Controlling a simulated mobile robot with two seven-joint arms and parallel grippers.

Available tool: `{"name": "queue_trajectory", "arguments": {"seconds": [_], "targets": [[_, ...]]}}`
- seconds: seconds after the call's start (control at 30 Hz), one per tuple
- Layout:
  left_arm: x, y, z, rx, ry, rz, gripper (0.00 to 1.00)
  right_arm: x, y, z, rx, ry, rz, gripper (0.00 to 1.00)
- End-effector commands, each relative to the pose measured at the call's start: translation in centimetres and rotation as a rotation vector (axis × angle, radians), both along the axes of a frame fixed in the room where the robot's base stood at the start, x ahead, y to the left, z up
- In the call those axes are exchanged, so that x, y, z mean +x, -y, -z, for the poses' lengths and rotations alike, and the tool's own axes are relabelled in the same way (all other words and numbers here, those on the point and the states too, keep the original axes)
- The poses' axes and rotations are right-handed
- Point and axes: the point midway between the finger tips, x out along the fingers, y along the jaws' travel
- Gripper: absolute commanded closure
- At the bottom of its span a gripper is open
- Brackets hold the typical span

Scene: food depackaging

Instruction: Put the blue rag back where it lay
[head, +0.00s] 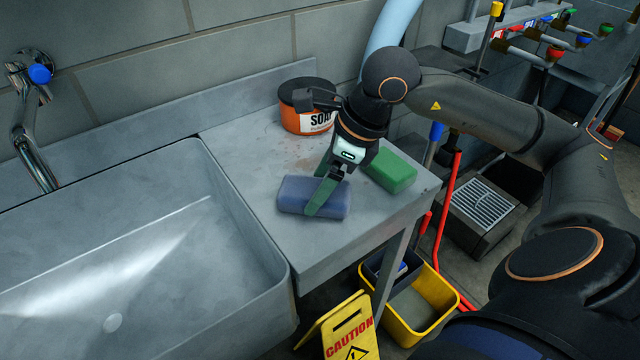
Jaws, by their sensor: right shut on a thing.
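The blue rag (296,193), a blue-grey folded block, is on the metal counter (240,150) to the right of the sink. My right gripper (322,196) points down over it, with its green fingers at the rag's right half, shut on it. The rag lies flat and seems to touch the counter; a small gap under it cannot be ruled out. A green block (391,171), like a second rag or sponge, lies just to the right of the gripper. My left gripper is not in view.
An orange soap tub (306,121) with a black lid stands behind the gripper. The sink basin (130,270) and tap (33,130) are at left. A yellow bucket (430,310) and caution sign (345,330) stand below the counter's front right. Counter room is free left of the rag.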

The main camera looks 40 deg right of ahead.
Motion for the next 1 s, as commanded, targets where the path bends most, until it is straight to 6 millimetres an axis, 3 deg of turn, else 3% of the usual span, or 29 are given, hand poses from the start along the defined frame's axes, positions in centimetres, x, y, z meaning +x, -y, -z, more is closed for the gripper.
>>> {"name": "queue_trajectory", "arguments": {"seconds": [0.43,0.47,0.5,0.6,0.87,1.0], "targets": [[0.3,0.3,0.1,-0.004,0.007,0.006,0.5,0.0,0.0,1.1,-0.001,0.002,0.001,0.58],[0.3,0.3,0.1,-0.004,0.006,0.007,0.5,0.0,0.0,1.1,-0.001,0.002,0.001,0.12],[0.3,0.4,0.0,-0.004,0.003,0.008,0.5,0.0,0.0,1.0,-0.001,0.002,0.001,0.08],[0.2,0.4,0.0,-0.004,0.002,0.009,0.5,0.0,0.0,1.0,0.0,0.001,0.0,0.0],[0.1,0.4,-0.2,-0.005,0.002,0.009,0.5,0.0,0.0,0.7,0.0,0.001,0.0,0.0],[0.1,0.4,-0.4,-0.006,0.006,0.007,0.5,-0.3,0.4,-0.5,-0.002,0.004,0.003,0.0]]}}
